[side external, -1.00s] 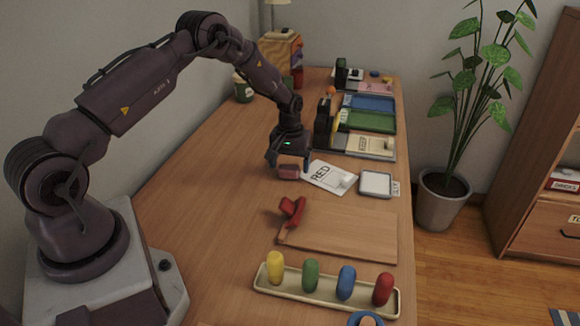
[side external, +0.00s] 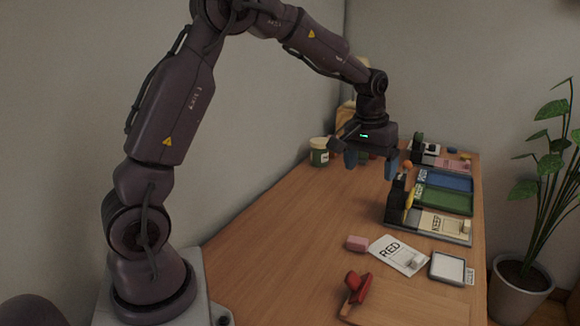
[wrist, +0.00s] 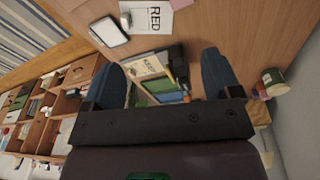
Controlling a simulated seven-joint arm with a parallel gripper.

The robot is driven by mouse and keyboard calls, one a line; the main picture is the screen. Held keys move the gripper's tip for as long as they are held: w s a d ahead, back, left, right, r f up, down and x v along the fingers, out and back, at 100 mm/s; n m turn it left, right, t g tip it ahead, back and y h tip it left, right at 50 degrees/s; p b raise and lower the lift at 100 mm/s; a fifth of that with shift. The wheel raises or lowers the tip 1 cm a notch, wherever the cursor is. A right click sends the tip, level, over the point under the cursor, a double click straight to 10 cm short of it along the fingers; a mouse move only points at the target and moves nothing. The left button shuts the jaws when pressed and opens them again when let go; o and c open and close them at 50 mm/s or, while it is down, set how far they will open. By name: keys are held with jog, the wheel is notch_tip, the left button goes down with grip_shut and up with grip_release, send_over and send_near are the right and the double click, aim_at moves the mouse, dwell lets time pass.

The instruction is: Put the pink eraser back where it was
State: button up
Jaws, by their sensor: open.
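The pink eraser (side external: 357,243) lies on the wooden table, just left of the white card marked RED (side external: 399,255) in the side view. My gripper (side external: 370,165) is well above the table, farther back than the eraser. Its two blue fingers are spread apart with nothing between them. In the wrist view, the open fingers (wrist: 160,62) frame the trays below, and the RED card (wrist: 157,10) shows at the top. A pinkish sliver lies at the top edge there, too cut off to identify surely.
A white square pad (side external: 447,268) lies right of the card. A red-handled tool (side external: 357,286) rests on a wooden board (side external: 400,305) in front. Trays with dark upright parts, including a green tray (side external: 445,200), line the right side. A jar (side external: 319,152) stands at the back left.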

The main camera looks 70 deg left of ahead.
jog(key=s+d+r+m+t, duration=0.1)
jog(key=s+d+r+m, duration=0.1)
jog(key=s+d+r, duration=0.4)
jog(key=s+d+r+m+t, duration=0.1)
jog(key=s+d+m, duration=0.1)
jog(key=s, duration=0.6)
jog(key=s+d+r+m+t, duration=0.2)
jog(key=s+d, duration=0.2)
jog(key=s, duration=0.5)
jog(key=shift+s+d+r+m, duration=0.15)
jog(key=shift+s+d+m, duration=0.05)
jog(key=shift+d+m, duration=0.1)
